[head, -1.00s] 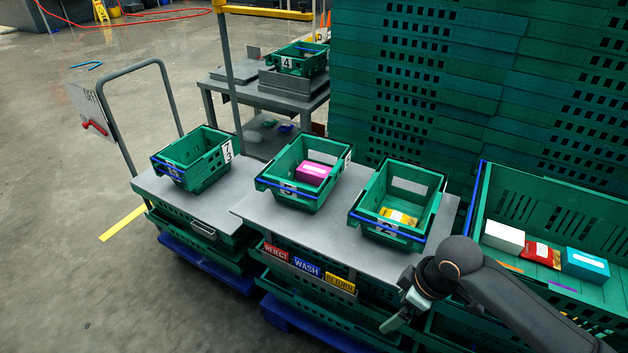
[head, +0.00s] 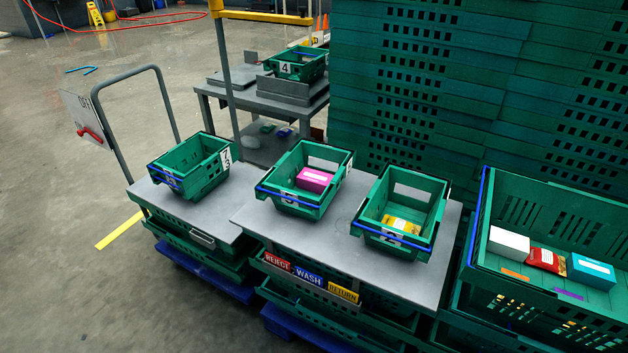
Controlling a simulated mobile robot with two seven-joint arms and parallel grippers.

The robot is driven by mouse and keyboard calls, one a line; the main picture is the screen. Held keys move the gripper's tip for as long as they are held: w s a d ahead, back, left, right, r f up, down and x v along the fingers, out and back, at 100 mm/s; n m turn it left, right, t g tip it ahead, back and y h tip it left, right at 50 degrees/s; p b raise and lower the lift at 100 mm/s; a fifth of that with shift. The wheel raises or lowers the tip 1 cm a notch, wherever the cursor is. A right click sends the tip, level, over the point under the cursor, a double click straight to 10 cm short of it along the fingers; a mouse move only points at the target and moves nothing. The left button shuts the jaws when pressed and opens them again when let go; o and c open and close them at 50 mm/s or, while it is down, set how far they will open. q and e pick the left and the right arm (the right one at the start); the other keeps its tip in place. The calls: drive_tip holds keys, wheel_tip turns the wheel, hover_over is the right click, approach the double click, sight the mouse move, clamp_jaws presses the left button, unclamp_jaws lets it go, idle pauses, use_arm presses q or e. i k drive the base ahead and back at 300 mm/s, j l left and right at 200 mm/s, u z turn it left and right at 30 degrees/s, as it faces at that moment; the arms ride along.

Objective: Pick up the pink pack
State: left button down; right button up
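The pink pack (head: 314,180) is a small box with a white label on its top. It lies inside the middle green crate (head: 291,205), toward the crate's right side. This crate has a blue bar along its front rim and stands on a grey tabletop (head: 262,217). Neither of my grippers is in view, so their distance from the pack cannot be seen.
A crate (head: 393,243) to the right holds a yellow pack (head: 402,226). An empty-looking crate (head: 190,167) stands left. A large green bin (head: 520,292) holds white, red and teal packs. Stacked green crates (head: 430,90) form a wall behind. Bare tabletop lies between the crates.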

sight(314, 182)
drive_tip(key=i+j+z, duration=0.1)
drive_tip(key=j, duration=0.3)
drive_tip(key=i+j+z, duration=0.1)
drive_tip(key=i+j, duration=0.15)
drive_tip(key=j, duration=0.15)
drive_tip(key=i+j, duration=0.15)
drive_tip(key=j, duration=0.25)
drive_tip(key=i+j+z, duration=0.15)
drive_tip(key=j, duration=0.3)
drive_tip(key=i+j+z, duration=0.1)
drive_tip(key=j, duration=0.35)
drive_tip(key=i+j+z, duration=0.1)
drive_tip(key=j, duration=0.3)
drive_tip(key=i+j+z, duration=0.1)
drive_tip(key=j, duration=0.4)
drive_tip(key=i+j, duration=0.15)
drive_tip(key=j, duration=0.3)
drive_tip(key=z, duration=0.05)
